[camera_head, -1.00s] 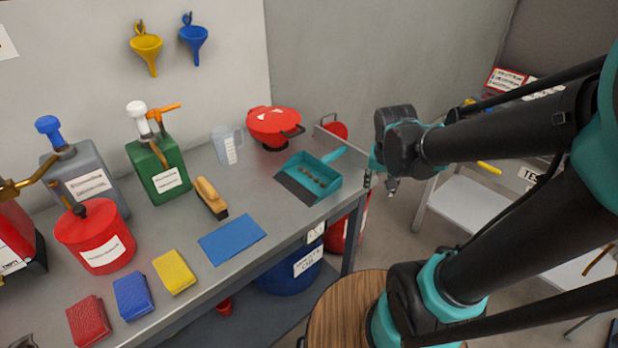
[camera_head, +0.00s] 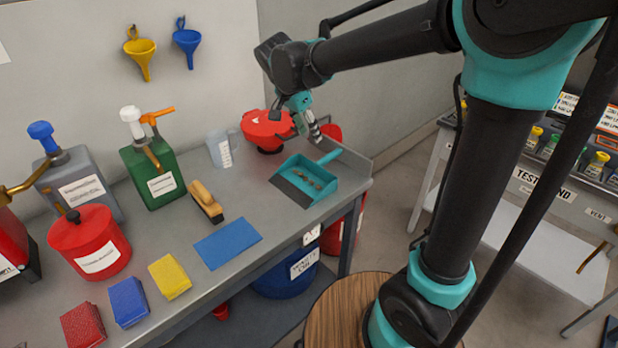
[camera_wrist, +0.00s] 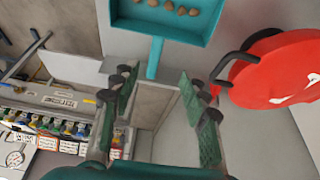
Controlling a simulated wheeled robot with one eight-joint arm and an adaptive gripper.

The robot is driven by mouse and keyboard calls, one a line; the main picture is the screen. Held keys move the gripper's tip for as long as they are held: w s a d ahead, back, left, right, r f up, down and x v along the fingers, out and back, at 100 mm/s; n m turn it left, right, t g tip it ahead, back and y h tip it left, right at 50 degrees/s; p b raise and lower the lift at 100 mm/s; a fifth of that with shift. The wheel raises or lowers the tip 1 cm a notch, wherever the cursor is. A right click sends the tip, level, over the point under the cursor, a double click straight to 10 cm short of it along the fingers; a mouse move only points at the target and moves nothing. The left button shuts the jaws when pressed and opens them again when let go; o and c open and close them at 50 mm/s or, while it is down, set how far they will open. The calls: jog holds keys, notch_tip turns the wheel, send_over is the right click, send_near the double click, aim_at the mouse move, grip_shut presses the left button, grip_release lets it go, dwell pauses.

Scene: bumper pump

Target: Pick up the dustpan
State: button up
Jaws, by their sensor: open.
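The teal dustpan (camera_head: 306,181) lies on the grey workbench near its right end, with several small brown lumps in its pan. Its handle (camera_head: 329,156) points toward the back right. My gripper (camera_head: 308,128) is above the bench, over and a little behind the handle, apart from it. In the wrist view the dustpan (camera_wrist: 165,20) is at the top, with the handle (camera_wrist: 154,58) pointing down toward the space between the fingers. My gripper (camera_wrist: 160,105) is open and empty there, its green-padded fingers spread wide.
A red lidded pan (camera_head: 267,127) stands close behind the dustpan; it also shows at right in the wrist view (camera_wrist: 285,70). A clear measuring jug (camera_head: 220,150), a brush (camera_head: 206,201) and a blue cloth (camera_head: 228,243) are to the left. The bench's right edge is near.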

aim_at(322, 160)
jog(key=x, duration=1)
jog(key=shift+f, duration=0.1)
jog(key=shift+d+x, duration=0.1)
jog(key=shift+x, duration=1.3)
jog(key=shift+d+x, duration=0.15)
jog(key=shift+x, duration=1.25)
jog(key=shift+s, duration=0.25)
jog(key=shift+c, duration=0.4)
grip_shut()
